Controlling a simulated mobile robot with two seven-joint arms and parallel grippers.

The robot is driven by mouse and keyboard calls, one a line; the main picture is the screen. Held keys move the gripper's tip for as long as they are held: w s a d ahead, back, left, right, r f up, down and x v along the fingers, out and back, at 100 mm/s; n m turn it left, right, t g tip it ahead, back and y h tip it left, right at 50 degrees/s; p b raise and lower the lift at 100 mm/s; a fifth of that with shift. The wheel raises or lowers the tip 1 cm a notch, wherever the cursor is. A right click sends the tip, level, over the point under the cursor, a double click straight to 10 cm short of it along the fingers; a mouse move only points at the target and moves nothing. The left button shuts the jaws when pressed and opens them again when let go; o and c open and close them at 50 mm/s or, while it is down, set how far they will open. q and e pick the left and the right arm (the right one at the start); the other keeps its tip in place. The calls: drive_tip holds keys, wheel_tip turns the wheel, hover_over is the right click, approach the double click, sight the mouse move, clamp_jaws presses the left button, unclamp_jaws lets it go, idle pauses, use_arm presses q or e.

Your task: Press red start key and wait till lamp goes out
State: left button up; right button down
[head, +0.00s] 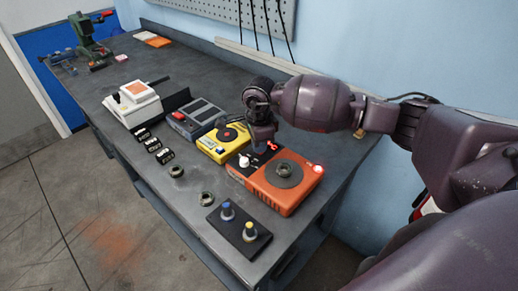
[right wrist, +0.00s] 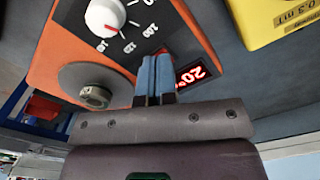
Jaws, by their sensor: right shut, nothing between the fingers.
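An orange device (head: 300,190) with a dark round disc (head: 284,172) stands near the front of the bench. Its dark panel bears a white knob (right wrist: 105,17) and a lit red display reading about 20 (right wrist: 192,75). A lamp (head: 318,168) at the device's back right corner glows red-white. My right gripper (right wrist: 155,62) is shut and empty, its blue-grey fingertips over the panel, between knob and display; whether they touch it I cannot tell. I cannot make out the red start key on this device; the fingers may hide it. My left gripper is not in view.
A yellow device (head: 222,142) stands close beside the orange one, with a grey-blue unit (head: 198,118) beyond. A dark block with two knobs (head: 238,232) lies in front. Several small rings and black pieces lie along the front edge. The far bench has free room.

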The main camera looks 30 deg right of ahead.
drive_tip(key=shift+r, duration=0.1)
drive_tip(key=shift+r+p, duration=0.4)
drive_tip(key=shift+r, duration=0.35)
drive_tip(key=shift+r+p, duration=0.45)
drive_tip(key=shift+r, duration=0.6)
drive_tip(key=shift+r+p, duration=0.5)
drive_tip(key=shift+r, duration=0.65)
